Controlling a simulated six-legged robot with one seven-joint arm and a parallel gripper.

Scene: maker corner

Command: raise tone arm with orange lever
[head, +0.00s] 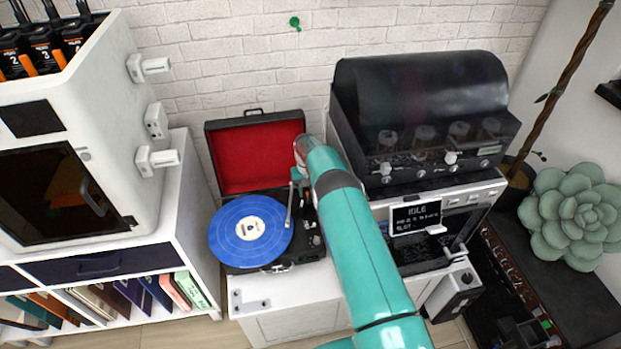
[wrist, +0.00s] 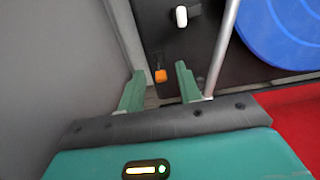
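The record player is open, with a blue record (head: 251,231) on its platter; the record also shows in the wrist view (wrist: 287,30). The tone arm (head: 289,208) is a thin silver rod at the record's right side; in the wrist view it is a slanted rod (wrist: 222,48). The small orange lever (wrist: 160,76) stands on the black deck. My gripper (wrist: 160,70) is open, its two green fingers on either side of the lever in the picture. I see no contact, and the depth gap is unclear. In the head view my arm hides the lever and fingers.
The red-lined lid (head: 255,155) stands open behind the deck. A white knob (wrist: 181,16) sits beyond the lever. A black-topped machine with glass tubes (head: 425,110) and a display unit (head: 416,217) stand close on the right. A white cabinet (head: 290,295) carries the player.

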